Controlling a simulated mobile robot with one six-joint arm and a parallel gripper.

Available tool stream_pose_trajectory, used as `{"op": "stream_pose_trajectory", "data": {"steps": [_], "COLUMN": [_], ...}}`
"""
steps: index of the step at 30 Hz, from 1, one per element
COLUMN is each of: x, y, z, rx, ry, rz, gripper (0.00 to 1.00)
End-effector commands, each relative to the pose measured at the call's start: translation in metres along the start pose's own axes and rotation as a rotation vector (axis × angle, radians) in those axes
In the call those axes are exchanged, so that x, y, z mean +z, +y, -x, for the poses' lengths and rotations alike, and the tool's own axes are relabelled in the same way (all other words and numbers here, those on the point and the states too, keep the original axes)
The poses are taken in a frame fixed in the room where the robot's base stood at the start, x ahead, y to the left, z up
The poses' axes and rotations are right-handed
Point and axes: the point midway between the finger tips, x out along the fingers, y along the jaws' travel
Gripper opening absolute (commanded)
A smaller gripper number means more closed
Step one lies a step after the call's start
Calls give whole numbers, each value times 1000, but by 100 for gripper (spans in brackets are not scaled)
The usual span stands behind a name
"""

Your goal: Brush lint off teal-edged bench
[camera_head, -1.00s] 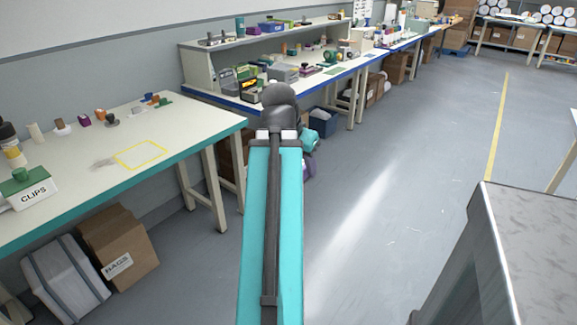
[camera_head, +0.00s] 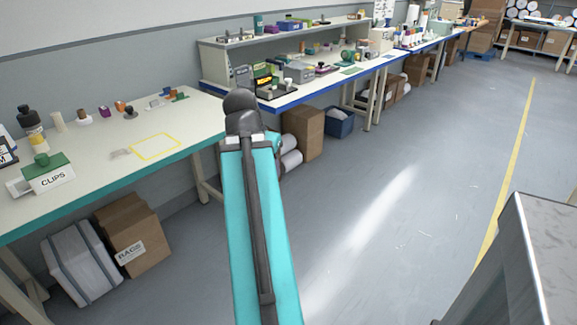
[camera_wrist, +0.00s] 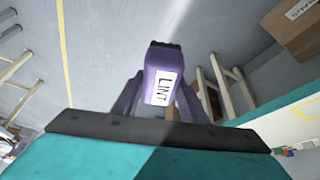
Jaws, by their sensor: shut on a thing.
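The teal-edged bench (camera_head: 75,190) stands at the left with a cream top. A small grey patch, perhaps lint, (camera_head: 120,153) lies on it, beside the left side of a yellow outlined rectangle (camera_head: 155,146). In the wrist view, my gripper (camera_wrist: 157,98) is shut on a purple lint brush (camera_wrist: 160,65) with a white LINT label. Its lower part is hidden. The brush is in the air over the floor, apart from the bench. A corner of the bench top (camera_wrist: 285,118) shows at the wrist view's right. In the head view my arm hides gripper and brush.
A CLIPS box (camera_head: 48,174), bottles and several small items stand along the bench's left and back. A RAGS carton (camera_head: 132,235) and a wrapped bundle (camera_head: 82,262) sit below it. A blue-edged bench (camera_head: 300,92) stands beyond.

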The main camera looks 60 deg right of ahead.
Motion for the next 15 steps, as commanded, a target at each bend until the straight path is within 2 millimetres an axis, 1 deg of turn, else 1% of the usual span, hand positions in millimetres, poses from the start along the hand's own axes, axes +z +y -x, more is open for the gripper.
{"op": "stream_pose_trajectory", "data": {"steps": [1,3,11,15], "x": [7,17,55,79], "y": [-15,-33,-98,-130], "z": [2,4,14,20], "rx": [-12,-28,-88,-121], "ry": [0,-1,1,0], "rz": [29,65,198,274], "gripper": [15,15,15,15]}}
